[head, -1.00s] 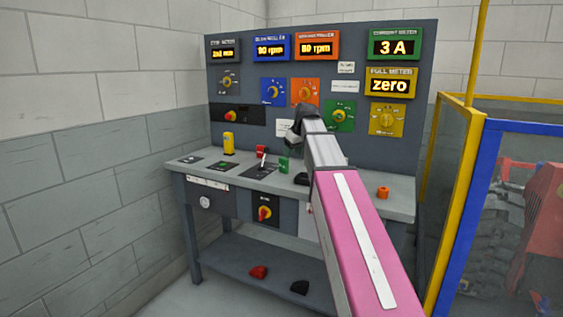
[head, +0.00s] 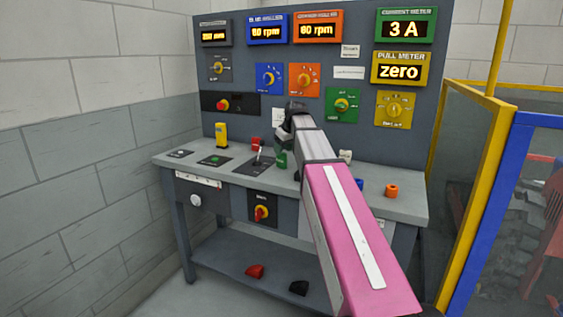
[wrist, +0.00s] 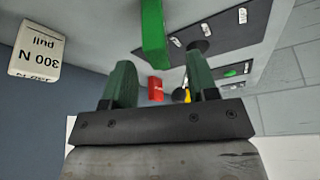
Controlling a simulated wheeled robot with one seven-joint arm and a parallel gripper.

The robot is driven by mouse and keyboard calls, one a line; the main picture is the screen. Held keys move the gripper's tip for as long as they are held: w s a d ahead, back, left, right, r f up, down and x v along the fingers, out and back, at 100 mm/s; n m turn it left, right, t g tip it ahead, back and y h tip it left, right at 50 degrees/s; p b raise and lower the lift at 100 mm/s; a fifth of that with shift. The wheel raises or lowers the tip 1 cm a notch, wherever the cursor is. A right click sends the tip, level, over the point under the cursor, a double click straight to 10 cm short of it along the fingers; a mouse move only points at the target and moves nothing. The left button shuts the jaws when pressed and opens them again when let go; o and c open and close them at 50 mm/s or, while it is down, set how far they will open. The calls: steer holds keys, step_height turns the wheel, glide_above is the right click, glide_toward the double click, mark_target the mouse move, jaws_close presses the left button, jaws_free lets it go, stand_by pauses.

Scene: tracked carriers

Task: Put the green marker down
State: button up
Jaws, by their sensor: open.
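The green marker is a small green block (head: 281,159) standing upright on the grey bench top, right of the lever plate. It also shows in the wrist view (wrist: 153,32), where the picture is upside down. My gripper (head: 288,133) is just above and behind it in the head view, with my arm hiding part of the bench. In the wrist view my gripper's dark green fingers (wrist: 161,72) are spread apart, with nothing clamped between them. The marker lines up with the gap between them. I cannot tell whether its end reaches between the fingertips.
A lever plate (head: 253,167), a red block (head: 255,143) and a yellow block (head: 221,136) are left of the marker. A white 300 N block (wrist: 37,50), a blue piece (head: 359,184) and an orange piece (head: 391,191) are right. The panel (head: 300,60) rises behind; a yellow-blue fence (head: 482,200) stands right.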

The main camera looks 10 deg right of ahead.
mark_target(281, 157)
steer(key=shift+w+x, duration=0.2)
steer(key=shift+x, duration=2.5)
steer(key=shift+r, duration=0.1)
jaws_close()
